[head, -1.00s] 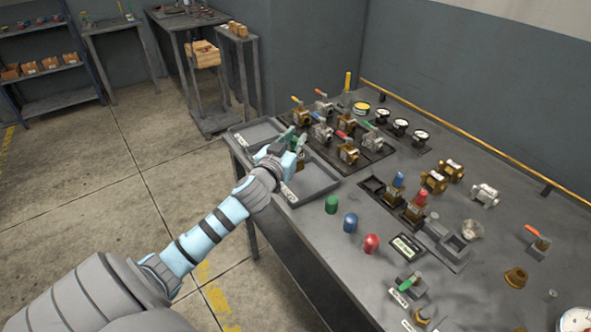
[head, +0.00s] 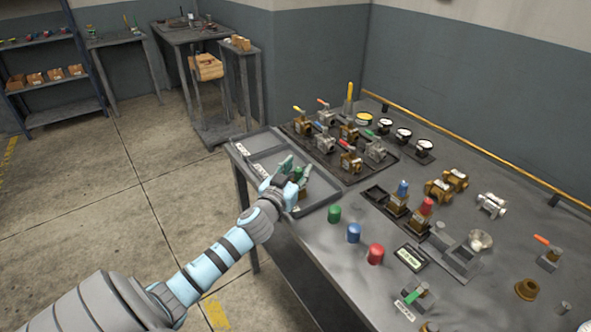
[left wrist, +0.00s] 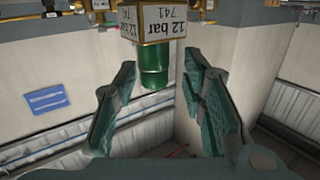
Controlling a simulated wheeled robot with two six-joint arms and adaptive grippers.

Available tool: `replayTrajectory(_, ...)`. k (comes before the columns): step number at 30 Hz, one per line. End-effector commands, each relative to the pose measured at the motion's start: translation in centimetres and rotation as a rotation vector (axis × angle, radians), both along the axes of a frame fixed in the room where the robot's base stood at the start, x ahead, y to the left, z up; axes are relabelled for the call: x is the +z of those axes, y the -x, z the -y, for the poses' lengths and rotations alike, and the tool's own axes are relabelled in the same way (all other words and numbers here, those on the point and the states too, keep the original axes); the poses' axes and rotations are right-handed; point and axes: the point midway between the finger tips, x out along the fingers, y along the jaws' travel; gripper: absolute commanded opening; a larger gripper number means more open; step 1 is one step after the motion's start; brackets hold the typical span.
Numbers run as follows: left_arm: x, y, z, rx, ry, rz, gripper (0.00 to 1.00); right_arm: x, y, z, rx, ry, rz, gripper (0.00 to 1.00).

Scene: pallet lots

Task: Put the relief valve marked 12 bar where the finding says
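The relief valve marked 12 bar (left wrist: 155,24) shows large and upside down in the left wrist view, with a green cap and a tag reading "12 bar 741". My left gripper (left wrist: 162,107) has its two green fingers spread either side of the cap's line, with visible gaps and no clear contact. In the head view my left gripper (head: 294,168) is over the grey labelled trays (head: 329,205) at the table's left edge. A small brown part of the valve (head: 302,194) shows by the fingers; the rest is hidden. My right gripper is not in view.
Loose green (head: 334,214), blue (head: 353,233) and red (head: 375,254) caps stand right of the trays. A black rack holds blue-capped (head: 402,189) and red-capped (head: 426,206) valves. Several lever valves fill a black tray (head: 352,179) behind.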

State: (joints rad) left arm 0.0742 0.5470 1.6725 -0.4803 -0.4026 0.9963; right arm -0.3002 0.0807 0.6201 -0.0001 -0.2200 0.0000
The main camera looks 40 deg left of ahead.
Motion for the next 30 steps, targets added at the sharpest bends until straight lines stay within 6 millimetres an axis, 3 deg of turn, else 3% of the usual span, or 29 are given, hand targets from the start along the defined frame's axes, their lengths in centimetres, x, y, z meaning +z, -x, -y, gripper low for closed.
replayTrajectory(5,0.0,1.4,0.4,-0.001,-0.005,-0.001,0.38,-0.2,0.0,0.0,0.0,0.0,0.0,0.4)
replayTrajectory(15,0.4,9.2,2.8,-0.004,-0.003,-0.003,0.38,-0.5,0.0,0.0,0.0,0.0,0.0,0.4)
replayTrajectory(18,0.5,10.8,3.2,-0.002,-0.003,-0.003,0.38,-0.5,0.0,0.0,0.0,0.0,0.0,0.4)
replayTrajectory(30,0.6,11.5,3.4,0.0,0.0,0.001,0.38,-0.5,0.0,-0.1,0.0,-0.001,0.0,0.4)
